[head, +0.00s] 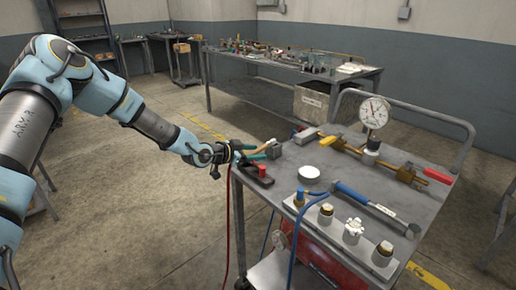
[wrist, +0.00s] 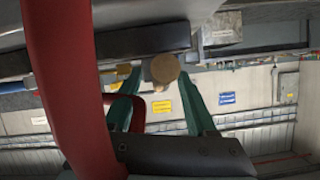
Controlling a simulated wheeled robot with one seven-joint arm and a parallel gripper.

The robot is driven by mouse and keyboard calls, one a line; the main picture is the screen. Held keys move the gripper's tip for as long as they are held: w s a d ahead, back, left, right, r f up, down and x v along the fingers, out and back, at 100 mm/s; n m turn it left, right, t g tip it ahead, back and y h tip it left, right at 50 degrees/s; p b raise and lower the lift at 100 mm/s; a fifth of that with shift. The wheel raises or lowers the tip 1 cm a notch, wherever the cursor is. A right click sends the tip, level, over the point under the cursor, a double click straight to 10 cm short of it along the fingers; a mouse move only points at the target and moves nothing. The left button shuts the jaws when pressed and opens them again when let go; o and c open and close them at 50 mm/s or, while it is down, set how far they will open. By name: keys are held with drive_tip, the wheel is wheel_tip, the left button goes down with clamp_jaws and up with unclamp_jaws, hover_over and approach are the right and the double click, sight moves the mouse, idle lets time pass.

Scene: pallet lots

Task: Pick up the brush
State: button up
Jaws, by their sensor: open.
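A brush (head: 264,148) with a tan wooden handle appears to lie at the left edge of the grey cart top, its handle end toward my gripper; its bristles are hard to make out. My gripper (head: 244,152) is at that edge with its green fingers open. In the wrist view my gripper (wrist: 160,78) is open, and a round tan end, likely the brush handle (wrist: 165,68), shows between and just beyond the fingertips. I cannot tell whether the fingers touch it.
A red hose (wrist: 65,70) crosses close in front of the wrist camera. A workbench (head: 290,62) is behind.

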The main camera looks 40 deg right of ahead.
drive_tip(key=shift+d+f, duration=0.15)
drive_tip(key=shift+d, duration=0.1)
drive_tip(key=shift+c, duration=0.4)
clamp_jaws()
